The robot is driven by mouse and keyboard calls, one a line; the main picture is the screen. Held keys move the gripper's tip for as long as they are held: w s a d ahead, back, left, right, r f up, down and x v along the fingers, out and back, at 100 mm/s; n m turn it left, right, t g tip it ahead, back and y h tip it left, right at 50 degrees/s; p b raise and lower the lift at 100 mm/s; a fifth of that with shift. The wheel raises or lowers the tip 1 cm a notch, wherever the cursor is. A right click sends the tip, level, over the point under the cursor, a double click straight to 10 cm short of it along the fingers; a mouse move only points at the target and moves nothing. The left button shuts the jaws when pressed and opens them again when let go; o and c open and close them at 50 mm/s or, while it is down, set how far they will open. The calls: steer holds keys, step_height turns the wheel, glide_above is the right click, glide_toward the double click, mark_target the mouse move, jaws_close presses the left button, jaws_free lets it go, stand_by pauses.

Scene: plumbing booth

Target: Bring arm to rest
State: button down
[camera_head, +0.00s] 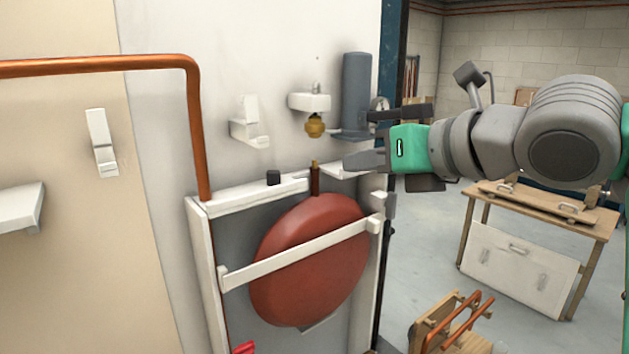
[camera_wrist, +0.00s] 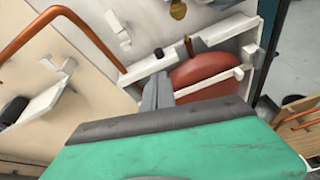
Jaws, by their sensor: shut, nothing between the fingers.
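My gripper (camera_head: 366,161) is at the right of the head view, at the end of my arm, with its fingers pointing left toward the booth wall. Its fingers are shut and nothing is held. In the wrist view the closed fingers (camera_wrist: 157,92) point up the picture, over the white frame around the red tank. In the head view the fingertips appear just above the red round tank (camera_head: 310,262) and in front of the white frame's top; whether they touch it I cannot tell.
A copper pipe (camera_head: 195,130) runs along the wall and down to the white frame (camera_head: 245,198). A grey cylinder (camera_head: 356,92) and a small white basin (camera_head: 309,102) sit on the wall. A wooden workbench (camera_head: 545,212) stands behind at right. Open floor (camera_head: 425,250) lies between.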

steer(key=w+d+f+m+t+h, duration=0.1)
steer(key=w+d+f+m+h, duration=0.35)
steer(key=m, duration=0.75)
steer(key=w+d+f+m+h, duration=0.1)
steer(key=d+f+m, duration=0.1)
steer(key=d+m, duration=0.8)
steer(key=s+d+f+m+g+h, duration=0.1)
steer(key=d+f+m+h, duration=0.15)
steer(key=f+m, duration=0.4)
steer(key=d+f+m+g+h, duration=0.1)
steer(key=d+f+m, duration=0.35)
steer(key=m, duration=0.35)
steer(key=s+a+f+m+g+b, duration=0.1)
steer(key=s+f+m+g, duration=0.25)
steer(key=s+f, duration=0.6)
steer(key=s+a+f+m+g+b, duration=0.1)
steer(key=s+f+m+g, duration=0.3)
steer(key=f, duration=1.1)
steer(key=a+f+n+t+b, duration=0.2)
steer(key=a+n, duration=0.1)
steer(key=a, duration=0.7)
steer(key=shift+s+a, duration=0.15)
steer(key=shift+a, duration=0.1)
